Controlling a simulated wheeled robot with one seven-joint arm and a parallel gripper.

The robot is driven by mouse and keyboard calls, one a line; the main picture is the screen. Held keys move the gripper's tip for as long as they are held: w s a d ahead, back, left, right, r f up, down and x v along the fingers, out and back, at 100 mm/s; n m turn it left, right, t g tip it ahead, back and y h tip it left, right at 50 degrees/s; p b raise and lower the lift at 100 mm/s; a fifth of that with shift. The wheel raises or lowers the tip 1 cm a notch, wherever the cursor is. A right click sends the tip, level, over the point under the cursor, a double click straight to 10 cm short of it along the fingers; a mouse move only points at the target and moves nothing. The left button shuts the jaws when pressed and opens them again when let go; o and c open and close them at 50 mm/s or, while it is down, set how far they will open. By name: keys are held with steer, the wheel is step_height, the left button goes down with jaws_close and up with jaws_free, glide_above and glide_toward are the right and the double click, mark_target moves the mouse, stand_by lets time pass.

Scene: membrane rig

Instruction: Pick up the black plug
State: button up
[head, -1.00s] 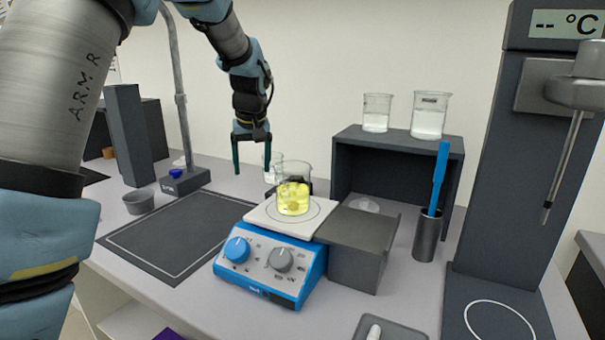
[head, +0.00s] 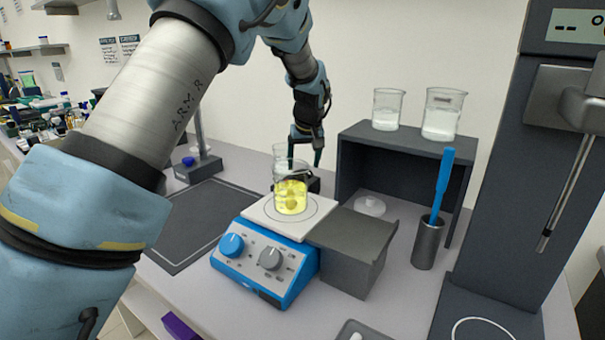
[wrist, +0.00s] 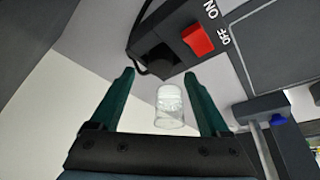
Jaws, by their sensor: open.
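A black block (wrist: 158,58) that looks like the plug, with a dark cable at its side, shows in the wrist view just beyond my fingertips, next to a red rocker switch (wrist: 198,40) marked ON and OFF. In the head view a black shape (head: 312,184) sits behind the hotplate, partly hidden by the beaker of yellow liquid; it seems to be the same plug. My gripper (wrist: 160,76) is open and empty, pointing towards the block and apart from it. In the head view my gripper (head: 306,150) hangs above and behind the yellow beaker.
A clear glass beaker (wrist: 170,108) shows between my fingers in the wrist view. The yellow beaker (head: 291,190) stands on the blue hotplate (head: 255,262). A dark shelf (head: 405,142) bearing two beakers stands to the right. A dark mat (head: 203,222) lies clear at left.

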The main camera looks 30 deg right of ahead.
steer(key=shift+p+x, duration=0.35)
steer(key=shift+x, duration=1.15)
steer(key=shift+c, duration=0.2)
jaws_close()
